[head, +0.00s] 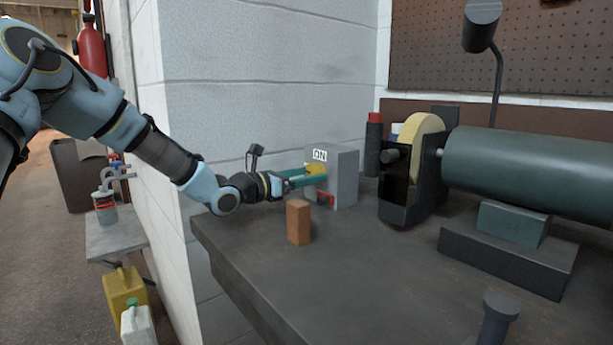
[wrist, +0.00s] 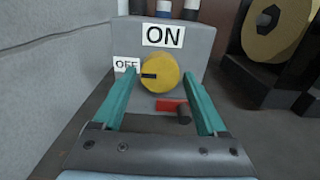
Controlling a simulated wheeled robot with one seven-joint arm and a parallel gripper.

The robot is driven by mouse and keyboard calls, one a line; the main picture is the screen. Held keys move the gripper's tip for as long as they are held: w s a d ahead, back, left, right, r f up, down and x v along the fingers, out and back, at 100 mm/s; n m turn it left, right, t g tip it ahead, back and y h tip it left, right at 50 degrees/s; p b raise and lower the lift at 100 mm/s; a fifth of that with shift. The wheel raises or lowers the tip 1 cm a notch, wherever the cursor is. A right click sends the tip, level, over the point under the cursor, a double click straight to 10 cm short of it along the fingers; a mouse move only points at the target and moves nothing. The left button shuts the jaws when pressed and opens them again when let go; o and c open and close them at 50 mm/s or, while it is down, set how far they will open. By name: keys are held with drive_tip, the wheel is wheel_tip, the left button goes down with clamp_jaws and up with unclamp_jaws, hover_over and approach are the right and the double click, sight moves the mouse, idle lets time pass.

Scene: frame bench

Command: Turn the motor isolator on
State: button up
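The motor isolator is a grey box (head: 346,182) on the bench, with a white ON label above its round yellow knob (head: 317,168). In the wrist view the knob (wrist: 164,75) has a black mark pointing left, toward the partly covered OFF label (wrist: 126,65). The ON label (wrist: 164,35) is above the knob. A red piece with a dark end (wrist: 171,105) is below the knob on the box front. My gripper (wrist: 160,78) is open, its teal fingers on either side of the knob, with small gaps showing. I cannot tell whether the fingertips reach alongside it.
An orange-brown block (head: 299,222) stands on the bench (head: 255,262) below my gripper. A block wall (head: 265,90) runs close on the left.

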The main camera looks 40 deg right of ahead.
drive_tip(key=c, duration=1.1)
